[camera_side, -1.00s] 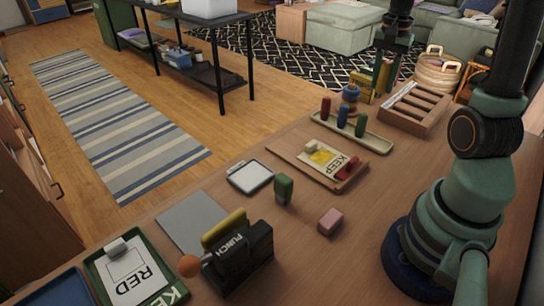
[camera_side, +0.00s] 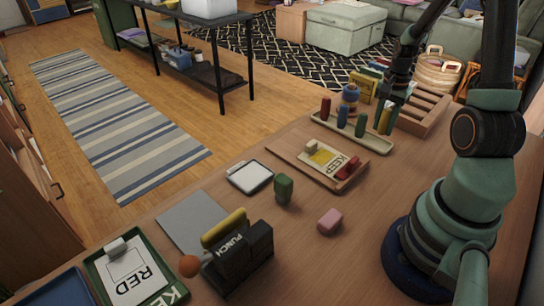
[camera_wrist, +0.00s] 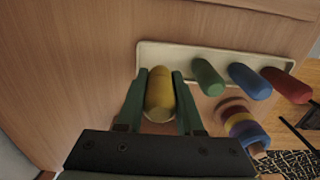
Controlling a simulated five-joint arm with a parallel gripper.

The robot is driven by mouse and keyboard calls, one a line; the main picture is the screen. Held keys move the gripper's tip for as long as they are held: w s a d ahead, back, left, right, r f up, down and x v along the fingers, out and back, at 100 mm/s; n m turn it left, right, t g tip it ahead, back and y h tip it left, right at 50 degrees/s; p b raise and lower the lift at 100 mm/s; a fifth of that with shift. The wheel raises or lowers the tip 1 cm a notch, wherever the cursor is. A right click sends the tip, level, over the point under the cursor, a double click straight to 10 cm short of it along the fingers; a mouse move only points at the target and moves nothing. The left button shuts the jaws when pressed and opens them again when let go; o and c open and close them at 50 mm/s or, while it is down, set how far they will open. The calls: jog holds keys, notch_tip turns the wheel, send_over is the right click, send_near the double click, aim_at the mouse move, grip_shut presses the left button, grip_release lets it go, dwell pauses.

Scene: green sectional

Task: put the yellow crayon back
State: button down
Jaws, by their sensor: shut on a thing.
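The yellow crayon (camera_side: 385,120) is held upright in my gripper (camera_side: 389,108), over the right end of the cream crayon tray (camera_side: 378,145) in the side view. In the wrist view, the yellow crayon (camera_wrist: 160,90) is between the two green fingers of my gripper (camera_wrist: 160,78), at the left end of the tray (camera_wrist: 165,52). A green crayon (camera_side: 361,124), a blue crayon (camera_side: 342,116) and a red crayon (camera_side: 325,106) stand in a row in the tray. I cannot tell whether the yellow crayon's lower end touches the tray.
A slotted wooden rack (camera_side: 428,106) stands just right of my gripper. A stack of coloured rings (camera_side: 350,95) is behind the tray. A wooden board with a KEEP card (camera_side: 322,158) lies in front. A pink block (camera_side: 330,221) and bare tabletop are nearer.

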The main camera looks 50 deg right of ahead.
aim_at(388, 109)
jog(key=shift+f, duration=2.2)
jog(key=shift+f, duration=0.15)
jog(key=c, duration=0.8)
grip_release()
jog(key=shift+c, duration=0.2)
notch_tip(388, 109, up, 12)
jog(key=shift+r, duration=0.15)
jog(key=w+a+r+n+t, duration=0.1)
jog(key=a+r+n+t, duration=0.1)
jog(key=a+r+n, duration=0.2)
jog(key=w+a+r+n+t, duration=0.1)
jog(key=a+r+n, duration=0.3)
jog(key=a+n, duration=0.4)
jog(key=w+a+r+n+t, duration=0.1)
jog(key=a+r+n, duration=0.3)
jog(key=a, duration=1)
jog(key=shift+a+n+t, duration=0.2)
jog(key=shift+n+t, duration=0.6)
jog(key=shift+n, duration=0.2)
